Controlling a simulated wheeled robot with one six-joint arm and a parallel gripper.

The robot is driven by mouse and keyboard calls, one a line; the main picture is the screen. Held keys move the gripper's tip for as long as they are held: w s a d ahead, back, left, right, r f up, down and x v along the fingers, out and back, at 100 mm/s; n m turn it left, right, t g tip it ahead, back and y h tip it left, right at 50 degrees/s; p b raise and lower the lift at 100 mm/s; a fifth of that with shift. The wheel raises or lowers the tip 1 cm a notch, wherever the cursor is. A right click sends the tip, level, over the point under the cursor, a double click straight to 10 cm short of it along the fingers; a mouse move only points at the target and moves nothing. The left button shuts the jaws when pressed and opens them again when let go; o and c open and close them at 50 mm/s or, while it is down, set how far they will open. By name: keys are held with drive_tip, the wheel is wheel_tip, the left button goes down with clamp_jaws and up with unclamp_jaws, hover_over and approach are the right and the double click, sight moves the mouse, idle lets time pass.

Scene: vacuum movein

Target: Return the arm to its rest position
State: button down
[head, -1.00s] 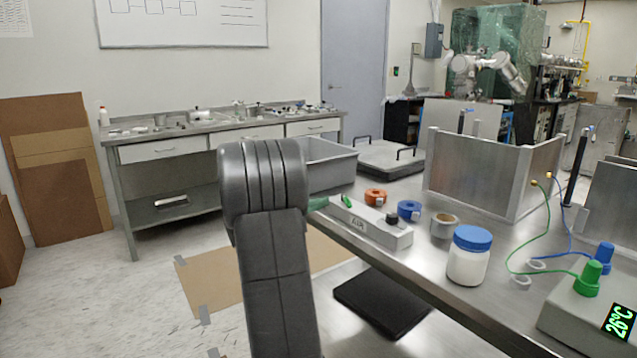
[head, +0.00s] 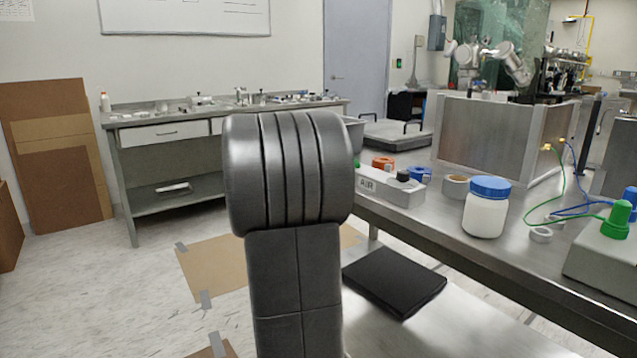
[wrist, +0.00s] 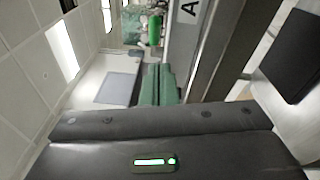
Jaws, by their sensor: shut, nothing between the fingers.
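My dark grey arm (head: 290,180) stands upright in the middle of the head view, folded at a thick ribbed joint. My gripper (wrist: 158,72) shows in the wrist view as two green fingers lying side by side, shut with nothing between them. In the head view my gripper is hidden behind the arm. The light grey AIR box (head: 392,188) sits on the steel bench's near edge, just right of the arm, with its left part covered. In the wrist view the AIR box (wrist: 187,30) lies beyond and right of the fingertips.
The steel bench (head: 420,222) holds orange, blue and tan rings, a white jar (head: 486,212) with a blue lid, and a metal enclosure (head: 490,135). A black pad (head: 395,280) lies on the lower shelf.

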drive_tip(key=s+a+p, duration=0.1)
drive_tip(key=s+p, duration=0.1)
drive_tip(key=s, duration=0.7)
drive_tip(key=w+r+m+g+h+p, duration=0.1)
drive_tip(key=w+m+g+h+p, duration=0.1)
drive_tip(key=w+p, duration=1.1)
drive_tip(key=shift+w+d+r+m+g+h, duration=0.15)
drive_tip(key=shift+w+d+m+g+h, duration=0.25)
drive_tip(key=shift+g, duration=0.6)
